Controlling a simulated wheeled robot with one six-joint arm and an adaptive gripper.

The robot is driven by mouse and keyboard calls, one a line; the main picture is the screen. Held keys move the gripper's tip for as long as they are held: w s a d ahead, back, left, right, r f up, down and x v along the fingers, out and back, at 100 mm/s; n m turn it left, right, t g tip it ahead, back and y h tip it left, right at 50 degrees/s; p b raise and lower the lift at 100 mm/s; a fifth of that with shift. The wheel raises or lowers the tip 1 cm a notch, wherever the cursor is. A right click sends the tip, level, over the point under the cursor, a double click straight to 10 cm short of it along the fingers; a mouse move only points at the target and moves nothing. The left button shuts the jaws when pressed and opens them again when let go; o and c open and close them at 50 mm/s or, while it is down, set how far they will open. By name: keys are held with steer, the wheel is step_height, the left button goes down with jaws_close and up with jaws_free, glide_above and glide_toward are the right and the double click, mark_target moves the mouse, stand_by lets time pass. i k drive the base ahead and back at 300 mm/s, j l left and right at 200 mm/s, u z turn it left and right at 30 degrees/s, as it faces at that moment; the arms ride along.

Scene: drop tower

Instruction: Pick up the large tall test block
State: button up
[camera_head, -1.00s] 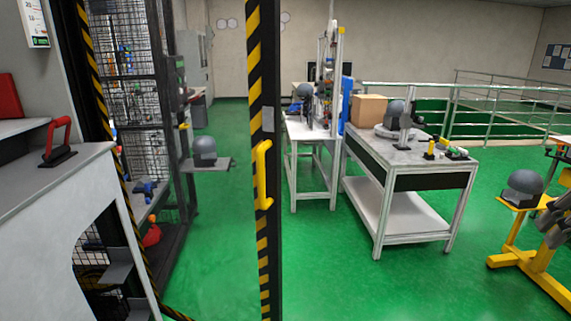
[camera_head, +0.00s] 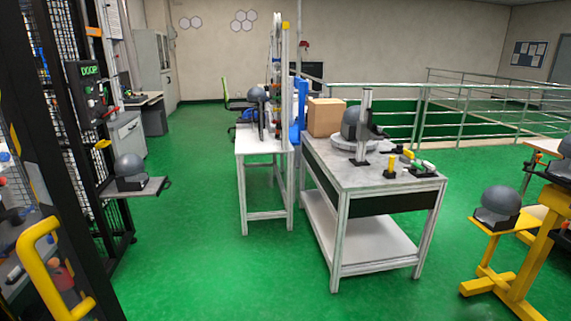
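No thing in view can be surely told as the large tall test block. Several grey domed blocks on dark bases are in the head view. One dome (camera_head: 130,168) sits on a small shelf of the black mesh cage at left. Another dome (camera_head: 498,202) rests on a yellow stand at right. A third dome (camera_head: 352,122) is on the grey-topped workbench (camera_head: 345,175), partly behind an upright post. A smaller dome (camera_head: 257,95) is by the white table. My gripper is not in view.
A yellow door handle (camera_head: 45,270) and the black cage frame are close at left. A white table (camera_head: 262,145) stands left of the workbench. The yellow stand (camera_head: 510,285) is at right. Green floor (camera_head: 195,240) is clear between cage and white table.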

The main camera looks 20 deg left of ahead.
mark_target(130, 167)
steer(key=i+u, duration=0.45)
steer(key=i, duration=0.2)
steer(key=i+l+u, duration=0.25)
steer(key=i+u, duration=0.25)
steer(key=i, duration=0.15)
steer(key=i+u, duration=0.3)
steer(key=u, duration=0.2)
steer(key=i+u, duration=0.45)
steer(key=i+l+u, duration=0.2)
steer(key=u, duration=0.3)
steer(key=i+l+u, duration=0.25)
steer(key=u, duration=0.25)
steer(key=i+l+u, duration=0.45)
steer(key=k+l, duration=0.05)
